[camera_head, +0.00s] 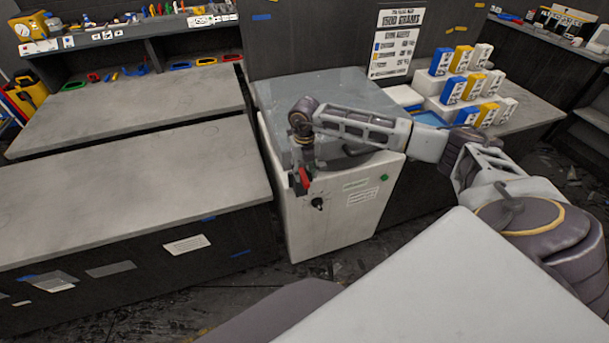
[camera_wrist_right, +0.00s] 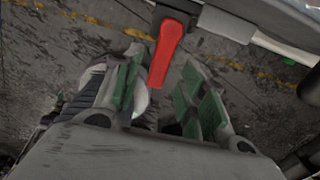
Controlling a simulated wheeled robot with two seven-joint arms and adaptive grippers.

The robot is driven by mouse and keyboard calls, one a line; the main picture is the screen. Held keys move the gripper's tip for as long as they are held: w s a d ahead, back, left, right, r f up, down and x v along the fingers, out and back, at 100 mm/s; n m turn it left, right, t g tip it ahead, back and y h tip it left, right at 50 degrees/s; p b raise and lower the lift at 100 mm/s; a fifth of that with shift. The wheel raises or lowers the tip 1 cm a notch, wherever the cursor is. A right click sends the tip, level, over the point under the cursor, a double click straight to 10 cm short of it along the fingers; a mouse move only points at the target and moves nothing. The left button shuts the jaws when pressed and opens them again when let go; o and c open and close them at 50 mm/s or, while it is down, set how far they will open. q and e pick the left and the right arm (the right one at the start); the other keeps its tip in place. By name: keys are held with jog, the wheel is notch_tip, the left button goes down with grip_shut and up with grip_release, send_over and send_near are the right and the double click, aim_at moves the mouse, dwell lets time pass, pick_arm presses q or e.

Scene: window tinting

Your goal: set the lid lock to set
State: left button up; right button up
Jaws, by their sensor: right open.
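The lid lock appears to be the red lever (camera_head: 304,179) at the front left upper edge of the white cabinet (camera_head: 335,215) with a grey lid (camera_head: 345,90). My right gripper (camera_head: 302,160) points down just above the lever. It is open, with its green-padded fingers (camera_wrist_right: 162,70) on either side of the lever; contact cannot be told. Any marking for set is not readable. My left gripper is not in view.
A black knob (camera_head: 318,203) sits just below the lever, and a green button (camera_head: 384,178) is on the front's right. A grey workbench (camera_head: 130,200) stands close on the left. Several small boxes (camera_head: 455,90) stand on the bench behind right.

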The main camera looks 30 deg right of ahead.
aim_at(305, 178)
jog(key=shift+f, duration=1.5)
grip_shut()
